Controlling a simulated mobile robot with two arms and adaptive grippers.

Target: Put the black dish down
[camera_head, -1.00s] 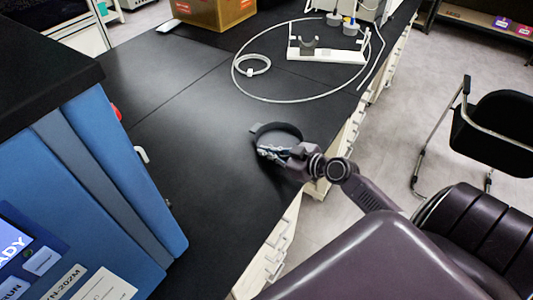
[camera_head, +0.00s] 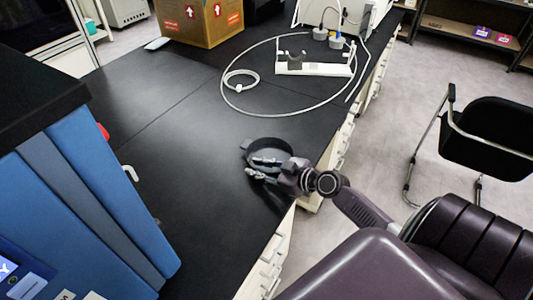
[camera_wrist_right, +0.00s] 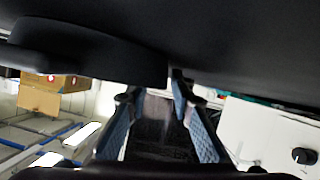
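The black dish (camera_head: 272,145) is round and low, with a small tab on its left side. It appears to rest on the black bench top near the bench's right edge. My right gripper (camera_head: 258,168) is at the near side of the dish, its two fingers parted. In the right wrist view the fingers (camera_wrist_right: 155,92) also stand apart, with nothing visible gripped between them. The dark rounded dish (camera_wrist_right: 90,45) shows above them there, against the black bench surface. I cannot tell whether a finger still touches the dish. My left gripper is not in view.
A blue machine (camera_head: 95,185) stands at the left of the bench. A white stand (camera_head: 312,68), a coiled tube (camera_head: 240,82) and a cardboard box (camera_head: 205,22) are farther back. The bench left of the dish is clear. A black chair (camera_head: 490,140) stands on the floor at right.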

